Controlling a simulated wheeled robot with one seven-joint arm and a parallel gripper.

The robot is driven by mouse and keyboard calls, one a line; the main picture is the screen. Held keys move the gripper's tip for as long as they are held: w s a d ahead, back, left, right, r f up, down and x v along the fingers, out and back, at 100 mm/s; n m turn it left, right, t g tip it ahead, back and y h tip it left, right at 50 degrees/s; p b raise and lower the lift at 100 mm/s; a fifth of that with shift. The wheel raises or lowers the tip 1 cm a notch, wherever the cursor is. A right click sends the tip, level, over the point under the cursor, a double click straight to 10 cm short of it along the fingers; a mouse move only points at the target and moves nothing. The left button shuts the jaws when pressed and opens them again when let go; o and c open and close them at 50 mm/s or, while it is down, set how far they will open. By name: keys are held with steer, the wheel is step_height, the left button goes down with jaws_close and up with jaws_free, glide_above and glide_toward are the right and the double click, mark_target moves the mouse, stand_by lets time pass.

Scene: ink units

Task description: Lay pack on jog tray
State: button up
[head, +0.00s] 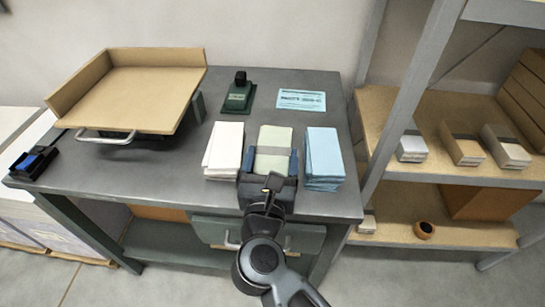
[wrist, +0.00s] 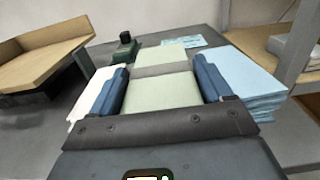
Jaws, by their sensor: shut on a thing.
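The pack is a pale green stack (head: 272,138) with a grey band around it, on the grey bench between a white stack and a blue stack. My gripper (head: 268,165) is shut on the pack, one blue finger on each side. In the wrist view the pack (wrist: 160,92) fills the space between the fingers (wrist: 163,92). I cannot tell whether the pack touches the bench. The jog tray (head: 150,82) is a tan tilted tray with raised walls at the left and back, at the bench's left. Its edge also shows in the wrist view (wrist: 45,58).
A white stack (head: 223,147) stands left of the pack and a blue stack (head: 323,155) right, both close. A green stamp-like device (head: 238,93) and a light blue card (head: 301,100) lie behind. A small black device (head: 36,162) is at the left edge. Shelves (head: 440,120) stand right.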

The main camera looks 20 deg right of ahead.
mark_target(272, 159)
steer(key=shift+r, duration=0.15)
step_height(272, 159, up, 4)
steer(key=shift+p, duration=0.3)
steer(key=s+d+r+p, duration=0.1)
steer(key=s+d+r, duration=0.3)
steer(key=d+r, duration=0.3)
steer(key=d, duration=0.3)
steer(key=shift+s+d+p, duration=0.15)
steer(key=shift+d+p, duration=0.15)
steer(key=shift+p, duration=0.1)
